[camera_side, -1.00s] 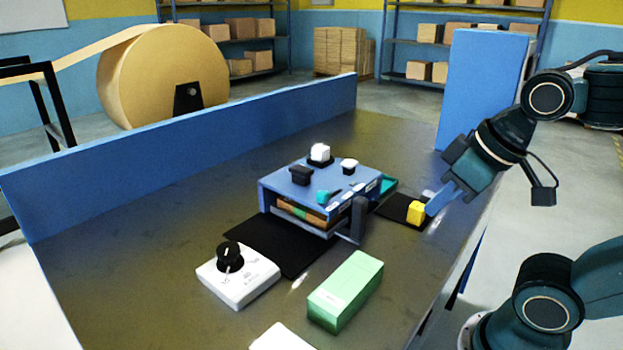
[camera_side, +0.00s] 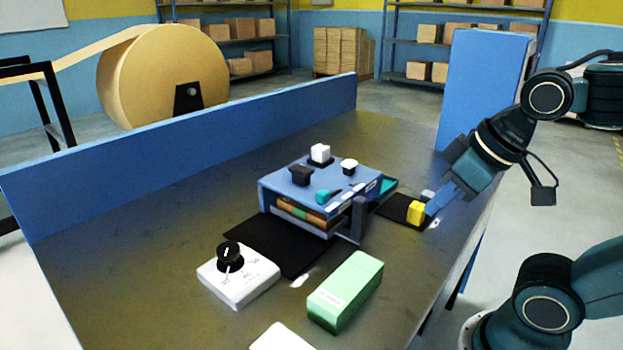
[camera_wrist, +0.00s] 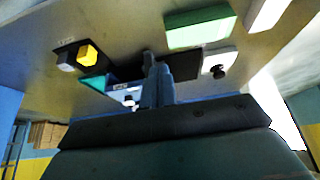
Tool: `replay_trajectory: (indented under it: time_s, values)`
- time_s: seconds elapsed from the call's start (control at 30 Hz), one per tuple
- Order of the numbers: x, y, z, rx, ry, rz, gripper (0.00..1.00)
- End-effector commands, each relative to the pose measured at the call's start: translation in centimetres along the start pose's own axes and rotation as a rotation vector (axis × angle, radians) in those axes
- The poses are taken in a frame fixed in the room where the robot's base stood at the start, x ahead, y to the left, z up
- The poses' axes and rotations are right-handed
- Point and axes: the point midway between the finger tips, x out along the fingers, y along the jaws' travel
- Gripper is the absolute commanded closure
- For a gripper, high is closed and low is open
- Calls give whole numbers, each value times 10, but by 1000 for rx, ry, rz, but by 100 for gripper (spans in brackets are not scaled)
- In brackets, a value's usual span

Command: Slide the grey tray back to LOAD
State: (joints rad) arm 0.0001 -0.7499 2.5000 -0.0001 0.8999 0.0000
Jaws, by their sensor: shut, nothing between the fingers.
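The grey tray (camera_side: 302,226) shows as a thin edge low in the blue box-like station (camera_side: 330,180), with brown and green material above it. A dark grey upright piece (camera_side: 358,218) stands at its front right corner; I cannot tell if it is the tray's handle. My gripper (camera_side: 431,210) is shut and empty, to the right of the station, with its tips close beside a yellow block (camera_side: 415,212); I cannot tell if they touch. In the wrist view my shut fingers (camera_wrist: 151,62) hide part of the station. No LOAD label is readable.
A grey cube (camera_wrist: 66,62) is beside that block. A white dial box (camera_side: 240,280) and green box (camera_side: 345,290) stand in front. A blue wall (camera_side: 200,140) edges the table.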

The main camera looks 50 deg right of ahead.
Motion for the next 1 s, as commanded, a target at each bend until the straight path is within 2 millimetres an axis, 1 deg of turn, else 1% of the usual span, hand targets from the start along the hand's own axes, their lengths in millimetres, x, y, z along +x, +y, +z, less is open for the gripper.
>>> replay_trajectory:
  time_s: [0.07, 0.2, 0.3, 0.37, 0.53, 0.77, 1.0]
  values:
    - [0, 0, 0, 0, 0, 0, 100]
    - [0, 0, -1, 0, -3, 1, 72]
    - [-1, 1, -5, 0, -13, 2, 55]
    - [-1, 2, -9, 0, -26, 4, 55]
    - [-1, 5, -27, -1, -80, 9, 55]
    - [4, 13, -63, -2, -185, 17, 55]
    - [18, 25, -101, -2, -299, 17, 55]
